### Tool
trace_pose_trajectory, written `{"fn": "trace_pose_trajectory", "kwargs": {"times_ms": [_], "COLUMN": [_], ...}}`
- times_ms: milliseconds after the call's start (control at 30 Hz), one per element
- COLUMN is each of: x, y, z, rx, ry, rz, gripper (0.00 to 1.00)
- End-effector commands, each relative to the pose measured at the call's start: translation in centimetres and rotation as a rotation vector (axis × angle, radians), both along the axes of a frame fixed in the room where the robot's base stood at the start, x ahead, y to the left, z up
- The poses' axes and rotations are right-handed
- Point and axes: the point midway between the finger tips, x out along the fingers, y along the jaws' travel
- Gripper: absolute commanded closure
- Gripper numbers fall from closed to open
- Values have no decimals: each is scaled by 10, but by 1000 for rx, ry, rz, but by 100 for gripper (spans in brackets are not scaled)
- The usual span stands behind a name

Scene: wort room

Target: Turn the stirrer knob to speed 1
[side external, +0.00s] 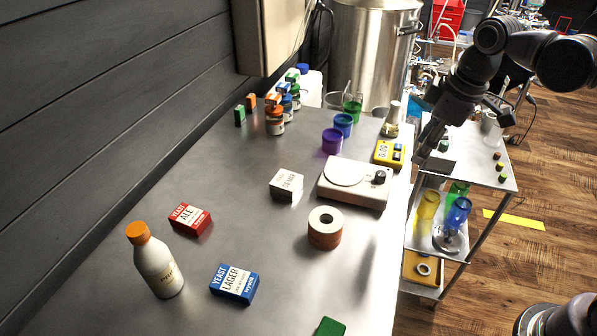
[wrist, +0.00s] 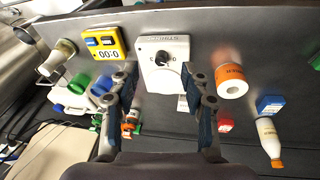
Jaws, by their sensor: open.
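The stirrer (side external: 354,182) is a low white box with a round plate on top, on the steel bench. Its dark knob (side external: 380,177) is on the side toward the bench's right edge. In the wrist view the stirrer (wrist: 165,80) shows ahead between my fingers, with the black knob (wrist: 162,58) facing the camera. The mark the knob points to is too small to read. My gripper (wrist: 163,95) is open and empty, its two fingers apart. In the side view my gripper (side external: 428,150) hangs beyond the bench's right edge, apart from the knob.
Purple (side external: 332,141) and blue beakers are behind. A steel cart (side external: 470,150) is right of the bench.

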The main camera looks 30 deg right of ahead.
Motion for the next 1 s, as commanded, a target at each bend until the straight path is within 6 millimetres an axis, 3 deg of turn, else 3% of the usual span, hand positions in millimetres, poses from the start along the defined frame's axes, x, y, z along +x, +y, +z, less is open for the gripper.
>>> {"fn": "trace_pose_trajectory", "kwargs": {"times_ms": [200,400,667,1000], "x": [40,60,66,65], "y": [17,27,30,30], "z": [5,2,-7,-56], "rx": [-61,-83,-88,-87], "ry": [145,232,258,257], "rz": [282,456,511,508], "gripper": [54,54,54,54]}}
